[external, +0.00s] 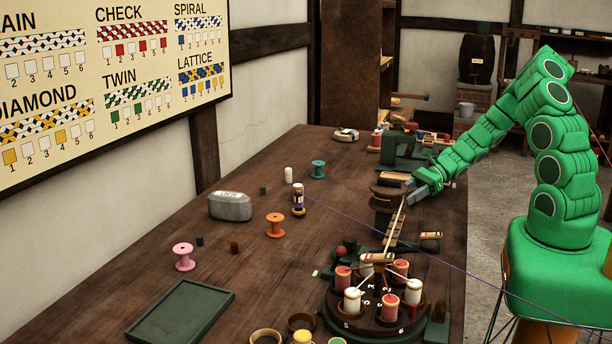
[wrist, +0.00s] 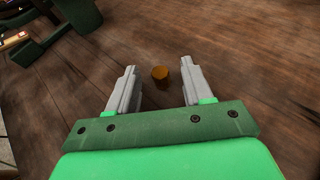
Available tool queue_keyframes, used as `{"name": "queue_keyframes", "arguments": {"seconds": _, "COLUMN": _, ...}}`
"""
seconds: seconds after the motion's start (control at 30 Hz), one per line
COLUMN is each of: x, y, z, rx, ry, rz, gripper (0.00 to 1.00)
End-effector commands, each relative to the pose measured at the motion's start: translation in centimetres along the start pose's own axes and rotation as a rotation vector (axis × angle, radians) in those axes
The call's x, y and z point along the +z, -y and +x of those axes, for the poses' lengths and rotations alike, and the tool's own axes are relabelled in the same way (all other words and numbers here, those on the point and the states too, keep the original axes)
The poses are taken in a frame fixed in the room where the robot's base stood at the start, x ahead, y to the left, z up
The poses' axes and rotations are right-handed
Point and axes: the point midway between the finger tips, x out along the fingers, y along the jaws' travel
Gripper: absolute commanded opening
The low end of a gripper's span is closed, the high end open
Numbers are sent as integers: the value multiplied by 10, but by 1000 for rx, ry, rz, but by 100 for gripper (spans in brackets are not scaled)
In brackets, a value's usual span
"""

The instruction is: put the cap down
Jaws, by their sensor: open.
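A small orange-brown cylinder, which looks like the cap (wrist: 160,74), stands on the wooden table in the wrist view. It shows between the two grey fingers of my gripper (wrist: 158,70), with a gap on each side. My gripper is open and holds nothing. How high the fingertips are above the table is hard to tell. In the external view my gripper (external: 411,195) is at the right side of the table, beside the brown round stand. I cannot make out this cylinder there.
A round carousel (external: 345,313) with red and white bobbins stands at the front right. A green tray (external: 181,312), a grey block (external: 230,206), a pink spool (external: 184,257) and an orange spool (external: 275,225) are on the left. A green machine (external: 405,150) stands behind my gripper. Bare wood lies mid-table.

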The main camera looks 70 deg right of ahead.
Motion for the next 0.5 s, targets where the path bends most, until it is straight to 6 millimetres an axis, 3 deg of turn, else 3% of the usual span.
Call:
{"name": "queue_keyframes", "arguments": {"seconds": 0.1, "x": 0, "y": 0, "z": 0, "rx": 0, "ry": 0, "rz": 0, "gripper": 47}}
{"name": "queue_keyframes", "arguments": {"seconds": 0.4, "x": 0, "y": 0, "z": 0, "rx": 0, "ry": 0, "rz": 0, "gripper": 1}}
{"name": "queue_keyframes", "arguments": {"seconds": 0.5, "x": 0, "y": 0, "z": -1, "rx": 0, "ry": 0, "rz": 0, "gripper": 0}}
